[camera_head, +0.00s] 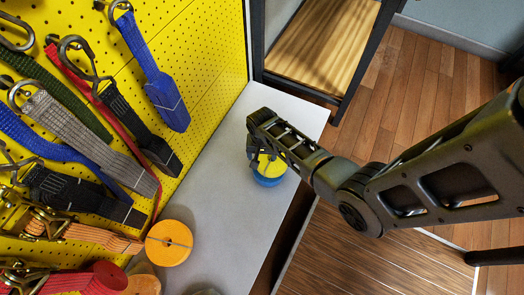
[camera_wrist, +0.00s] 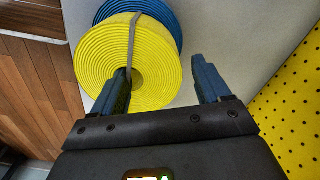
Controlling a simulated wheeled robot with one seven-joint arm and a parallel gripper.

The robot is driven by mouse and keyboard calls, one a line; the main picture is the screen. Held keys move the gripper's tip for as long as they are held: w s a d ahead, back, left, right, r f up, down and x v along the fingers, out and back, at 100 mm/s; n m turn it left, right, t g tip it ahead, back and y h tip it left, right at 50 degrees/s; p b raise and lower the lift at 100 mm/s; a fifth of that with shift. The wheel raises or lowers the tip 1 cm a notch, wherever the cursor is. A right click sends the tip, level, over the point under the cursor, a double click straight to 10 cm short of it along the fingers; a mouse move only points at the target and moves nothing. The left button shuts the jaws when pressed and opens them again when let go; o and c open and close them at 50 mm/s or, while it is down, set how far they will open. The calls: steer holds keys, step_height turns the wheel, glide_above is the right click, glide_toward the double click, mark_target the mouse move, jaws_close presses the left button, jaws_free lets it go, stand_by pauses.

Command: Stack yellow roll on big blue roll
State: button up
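The yellow roll (camera_wrist: 105,60) lies over the big blue roll (camera_wrist: 168,14) in the wrist view, with blue showing past its upper right edge. In the head view the yellow roll (camera_head: 271,169) shows just above the blue roll (camera_head: 268,182) on the grey surface, partly hidden by my gripper (camera_head: 263,157). In the wrist view my gripper (camera_wrist: 160,72) is open. Its left finger is at the roll's centre hole and its right finger is outside the rim, with a small gap. Whether the yellow roll rests fully on the blue one cannot be told.
An orange roll (camera_head: 169,243) and a red roll (camera_head: 108,275) are at lower left. A yellow perforated wall (camera_head: 210,50) with hanging straps borders the grey bench (camera_head: 215,190). A wooden shelf (camera_head: 325,45) stands behind. The middle of the bench is clear.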

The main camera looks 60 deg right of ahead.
step_height(320, 180, up, 12)
steer(key=p, duration=0.3)
steer(key=shift+r, duration=0.15)
steer(key=s+a+r+n+t+h, duration=0.2)
steer(key=s+a+r+n+t, duration=0.45)
steer(key=s+a, duration=0.4)
steer(key=s+a+r+n+t, duration=0.1)
steer(key=s+r+n+t, duration=0.1)
steer(key=r, duration=0.7)
steer(key=s+a+r+n+t+y, duration=0.1)
steer(key=s+a+r+n+t, duration=0.1)
steer(key=r, duration=0.7)
steer(key=s+a+r+n+t+y, duration=0.1)
steer(key=s+r+t, duration=0.3)
steer(key=r, duration=0.6)
steer(key=shift+s+a+n, duration=0.5)
steer(key=shift+s+n, duration=0.25)
